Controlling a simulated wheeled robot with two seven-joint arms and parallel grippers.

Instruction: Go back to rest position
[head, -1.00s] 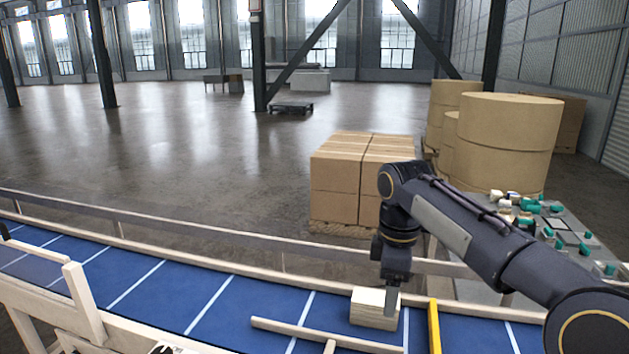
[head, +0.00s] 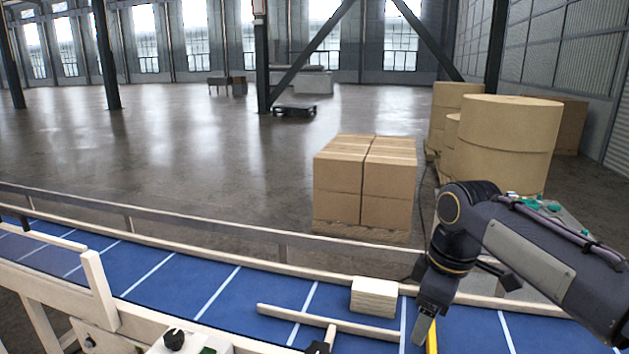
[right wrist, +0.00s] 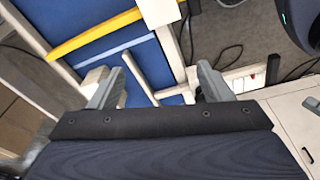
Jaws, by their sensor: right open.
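In the head view the block rests on the belt, apart from the gripper. My left gripper is not in view.
A rail (head: 200,228) runs along the far side. Beyond it stand stacked cartons (head: 365,182) and large paper rolls (head: 508,140). A panel with knobs (head: 190,343) is at the near edge.

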